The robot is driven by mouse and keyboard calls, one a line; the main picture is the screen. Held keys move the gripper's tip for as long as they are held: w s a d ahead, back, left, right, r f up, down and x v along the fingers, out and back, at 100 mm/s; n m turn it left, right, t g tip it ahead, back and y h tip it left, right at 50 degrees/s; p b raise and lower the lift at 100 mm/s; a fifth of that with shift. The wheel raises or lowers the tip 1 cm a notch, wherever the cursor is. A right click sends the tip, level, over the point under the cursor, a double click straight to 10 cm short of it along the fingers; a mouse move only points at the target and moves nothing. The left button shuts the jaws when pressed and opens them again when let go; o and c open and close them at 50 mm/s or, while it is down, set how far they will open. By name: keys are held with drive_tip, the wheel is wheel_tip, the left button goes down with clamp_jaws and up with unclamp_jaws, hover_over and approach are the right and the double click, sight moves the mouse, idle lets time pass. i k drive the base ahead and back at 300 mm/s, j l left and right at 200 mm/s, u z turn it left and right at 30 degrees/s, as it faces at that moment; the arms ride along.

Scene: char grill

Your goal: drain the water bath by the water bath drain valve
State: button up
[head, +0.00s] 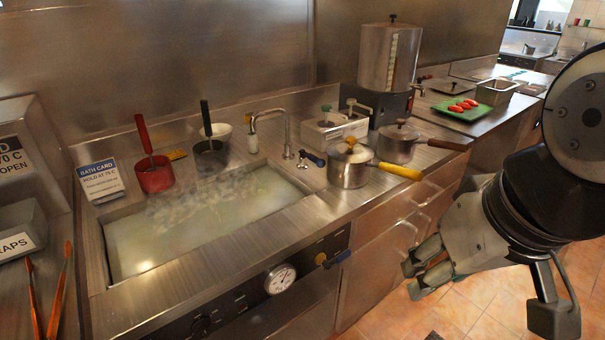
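The water bath (100,262) is a sunken steel basin of cloudy, steaming water in the counter. My gripper (412,280) is at the right, in front of the cabinets. Its fingers are apart with nothing between them, and it is clear of the front valve, to its right.
A dial gauge (280,279) and a dark knob (201,326) are on the front panel. Pots with yellow (349,165) and brown (398,143) handles stand right of the bath. Red (154,175) and black (210,157) ladles stand behind it. The floor before the cabinets is open.

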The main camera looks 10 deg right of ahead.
sight(327, 266)
drive_tip(key=k+j+u, duration=0.1)
drive_tip(key=u, duration=0.35)
drive_tip(key=j+u, duration=0.4)
drive_tip(key=k, duration=0.05)
